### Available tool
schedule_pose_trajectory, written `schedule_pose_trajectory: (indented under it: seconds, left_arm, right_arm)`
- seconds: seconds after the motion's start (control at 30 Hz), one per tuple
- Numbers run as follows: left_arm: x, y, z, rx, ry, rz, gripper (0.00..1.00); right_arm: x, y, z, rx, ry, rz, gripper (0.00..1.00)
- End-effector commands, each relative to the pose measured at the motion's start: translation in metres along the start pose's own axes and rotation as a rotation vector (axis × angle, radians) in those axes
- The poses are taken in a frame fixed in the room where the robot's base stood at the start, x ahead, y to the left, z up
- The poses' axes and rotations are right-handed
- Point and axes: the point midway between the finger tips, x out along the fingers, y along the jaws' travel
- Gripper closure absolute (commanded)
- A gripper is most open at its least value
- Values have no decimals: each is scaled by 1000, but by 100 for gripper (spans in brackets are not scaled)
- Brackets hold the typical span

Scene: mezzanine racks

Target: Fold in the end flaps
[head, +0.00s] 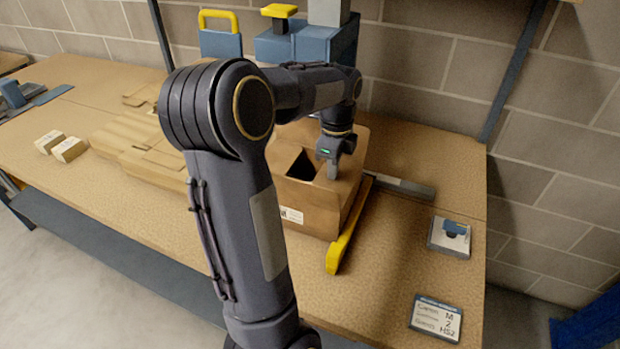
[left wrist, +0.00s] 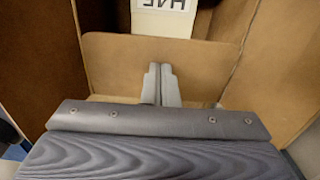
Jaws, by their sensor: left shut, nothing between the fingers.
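An open brown cardboard box (head: 310,205) stands upright on the workbench, with a white label on its front side and a dark gap in its top. My left gripper (head: 333,178) points down over the right part of the box's top, its fingers closed and empty. In the left wrist view the closed fingertips (left wrist: 159,70) are in front of an end flap (left wrist: 108,65) and overlap it; I cannot tell whether they touch it. Brown box walls rise on both sides there. My arm hides the left part of the box. My right gripper is not in view.
A yellow bar (head: 345,235) runs along the box's right side. A blue machine (head: 300,42) stands behind. Flat cardboard (head: 135,150) and two small boxes (head: 60,146) lie left. A sign (head: 435,318) and a small device (head: 450,238) are right, with clear bench between.

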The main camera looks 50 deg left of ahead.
Motion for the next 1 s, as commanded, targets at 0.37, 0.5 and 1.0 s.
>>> schedule_pose_trajectory:
  seconds: [0.37,0.5,1.0]
  left_arm:
    - [7,0,0,0,0,0,100]
    - [4,0,0,0,0,-1,100]
    - [-54,0,0,0,0,-2,100]
  right_arm:
    - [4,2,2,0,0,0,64]
    - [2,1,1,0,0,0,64]
    - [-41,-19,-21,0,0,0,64]
